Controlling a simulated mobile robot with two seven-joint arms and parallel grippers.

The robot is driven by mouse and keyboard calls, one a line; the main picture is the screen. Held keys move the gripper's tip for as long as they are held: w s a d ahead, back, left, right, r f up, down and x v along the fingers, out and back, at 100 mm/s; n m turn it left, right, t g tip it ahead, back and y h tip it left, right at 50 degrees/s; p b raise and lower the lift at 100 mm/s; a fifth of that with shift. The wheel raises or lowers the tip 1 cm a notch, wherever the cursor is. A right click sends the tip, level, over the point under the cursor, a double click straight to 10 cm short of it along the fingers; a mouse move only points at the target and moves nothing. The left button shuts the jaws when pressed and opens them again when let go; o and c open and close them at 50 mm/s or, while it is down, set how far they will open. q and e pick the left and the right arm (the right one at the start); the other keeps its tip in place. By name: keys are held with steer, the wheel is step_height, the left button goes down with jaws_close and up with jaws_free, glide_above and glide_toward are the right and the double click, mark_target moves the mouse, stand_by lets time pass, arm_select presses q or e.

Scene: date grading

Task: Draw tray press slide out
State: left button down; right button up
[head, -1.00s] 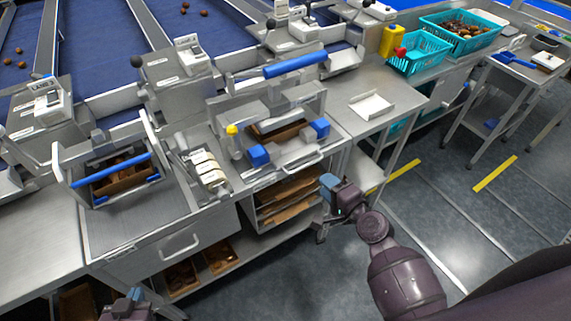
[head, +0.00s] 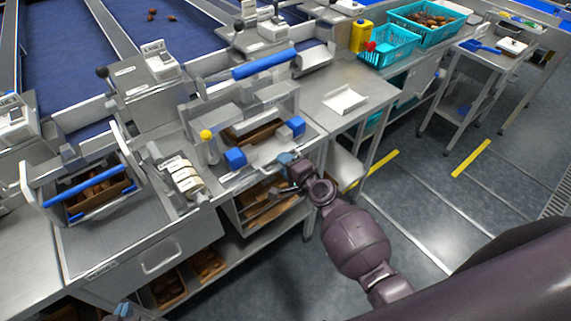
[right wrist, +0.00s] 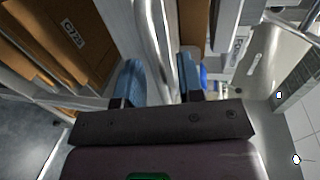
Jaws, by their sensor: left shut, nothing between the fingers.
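The tray press (head: 215,112) stands on the steel bench, with a long blue lever bar (head: 264,64) above it and two blue blocks at its front. A brown tray (head: 254,130) lies inside it. The slide's metal handle (head: 270,164) is at the press front; in the right wrist view the handle bar (right wrist: 150,40) runs between my fingers. My right gripper (head: 286,160) is open around the bar, with gaps visible; it also shows in the right wrist view (right wrist: 160,80). My left gripper (head: 124,311) is shut and empty at the bottom edge, partly cut off.
Brown cartons sit on the shelf (head: 262,205) below the press. A carrier with a blue handle (head: 85,180) stands at left, and a tape dispenser (head: 182,178) beside the press. A white tray (head: 345,100) lies at right. The floor (head: 430,200) at right is open.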

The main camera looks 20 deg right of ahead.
jaws_close()
steer(key=shift+s, duration=0.1)
stand_by(0.4)
